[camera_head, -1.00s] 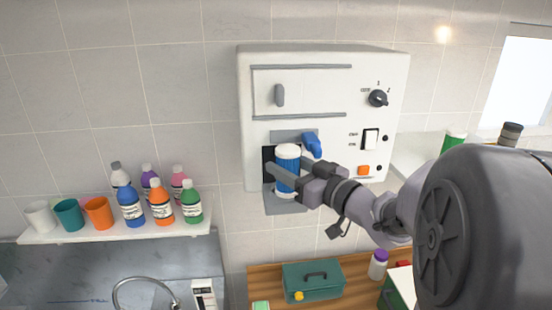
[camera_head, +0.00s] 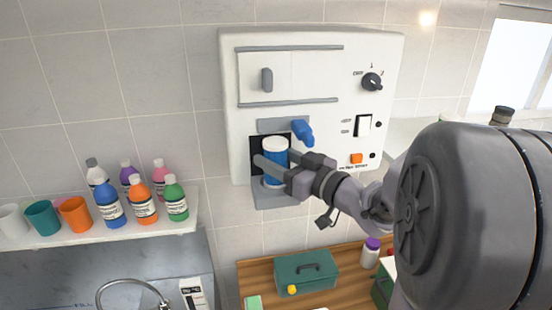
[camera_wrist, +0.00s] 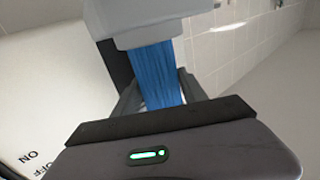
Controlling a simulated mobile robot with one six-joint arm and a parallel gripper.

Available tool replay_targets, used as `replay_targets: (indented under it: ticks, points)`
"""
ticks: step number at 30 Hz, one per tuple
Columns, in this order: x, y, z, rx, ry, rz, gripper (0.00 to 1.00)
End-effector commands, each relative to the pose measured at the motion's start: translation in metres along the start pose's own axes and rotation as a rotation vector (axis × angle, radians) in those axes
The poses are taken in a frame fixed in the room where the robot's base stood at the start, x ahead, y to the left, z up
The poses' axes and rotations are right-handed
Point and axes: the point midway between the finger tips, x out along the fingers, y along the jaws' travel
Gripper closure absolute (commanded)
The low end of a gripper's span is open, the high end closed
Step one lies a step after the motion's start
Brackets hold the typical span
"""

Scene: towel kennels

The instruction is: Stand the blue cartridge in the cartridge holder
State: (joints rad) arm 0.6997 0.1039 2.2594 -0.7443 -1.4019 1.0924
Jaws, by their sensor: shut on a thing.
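The blue cartridge (camera_head: 275,164) has a ribbed blue body and a white cap, and stands upright in front of the dark recess of the white wall machine (camera_head: 310,65). My gripper (camera_head: 272,168) is shut on it, with one finger across its front. The cartridge holder (camera_head: 272,199) appears to be the grey bracket at the recess; the cartridge's lower end is just above or in it, and I cannot tell which. In the wrist view the cartridge (camera_wrist: 153,75) shows between my fingers (camera_wrist: 158,95), with its pale cap at the top.
A blue lever (camera_head: 302,132) sits just right of the cartridge. The machine also has a knob (camera_head: 372,82), a rocker switch (camera_head: 363,125) and an orange button (camera_head: 357,158). A shelf of bottles and cups (camera_head: 160,222) is at left. A green toolbox (camera_head: 306,273) stands on the wooden counter below.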

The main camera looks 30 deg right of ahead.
Motion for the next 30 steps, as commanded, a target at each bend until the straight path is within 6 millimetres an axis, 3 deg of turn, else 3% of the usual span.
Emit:
replay_targets:
  ticks: [8, 9, 13, 30]
  points:
    - [0.0011, -0.0002, 0.0002, 0.0, 0.0, 0.0, 0.95]
    - [0.0011, -0.0002, 0.0002, 0.0, 0.0, 0.0, 0.48]
    - [0.0011, 0.0, 0.0002, 0.0, 0.0, 0.001, 0.25]
    - [0.001, 0.0012, -0.0007, -0.001, 0.002, 0.004, 0.25]
